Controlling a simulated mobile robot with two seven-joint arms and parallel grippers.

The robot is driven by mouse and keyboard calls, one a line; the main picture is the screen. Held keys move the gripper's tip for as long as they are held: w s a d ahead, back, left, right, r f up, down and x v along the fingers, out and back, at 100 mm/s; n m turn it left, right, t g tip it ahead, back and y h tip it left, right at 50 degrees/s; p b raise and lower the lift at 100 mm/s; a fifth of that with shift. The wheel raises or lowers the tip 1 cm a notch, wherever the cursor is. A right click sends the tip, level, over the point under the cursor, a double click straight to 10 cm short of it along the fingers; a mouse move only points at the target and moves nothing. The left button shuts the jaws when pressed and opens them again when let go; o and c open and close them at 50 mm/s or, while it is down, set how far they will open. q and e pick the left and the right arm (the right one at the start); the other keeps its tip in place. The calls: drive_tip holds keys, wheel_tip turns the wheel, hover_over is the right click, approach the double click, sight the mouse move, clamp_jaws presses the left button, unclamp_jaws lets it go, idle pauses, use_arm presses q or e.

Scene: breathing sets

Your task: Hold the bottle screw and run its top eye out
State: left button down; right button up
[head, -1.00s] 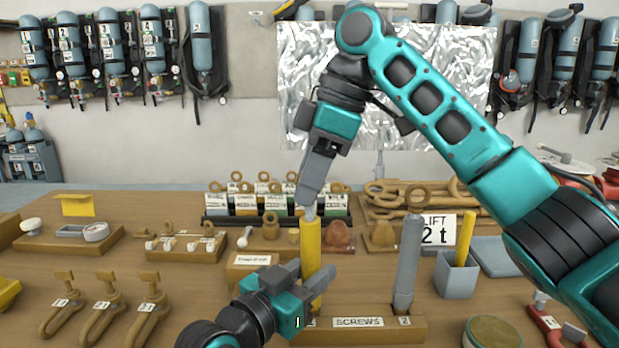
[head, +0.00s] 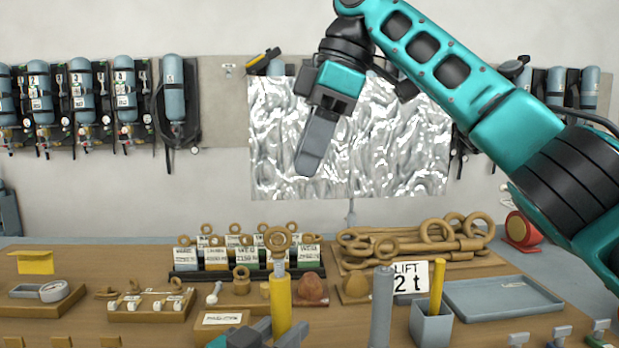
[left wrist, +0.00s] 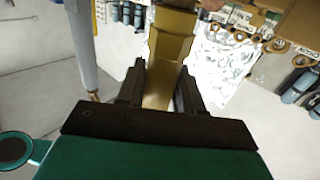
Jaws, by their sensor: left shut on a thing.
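The yellow bottle screw (head: 281,305) stands upright in the head view, its silver shank (head: 279,268) and top eye (head: 278,239) showing above the body. My left gripper (head: 278,332) is shut on the yellow body, low in the head view; its lower part is cut off by the frame. In the left wrist view the body (left wrist: 168,65) sits between the two dark fingers. My right gripper (head: 310,155) hangs above the eye, pointing down and clear of it. It is seen side-on, so its finger gap is hidden.
A grey bottle screw (head: 381,310) stands to the right, also in the left wrist view (left wrist: 84,45). Tagged eye bolts (head: 217,257) stand behind.

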use_arm(q)
drive_tip(key=c, duration=0.7)
unclamp_jaws()
drive_tip(key=shift+o, duration=0.2)
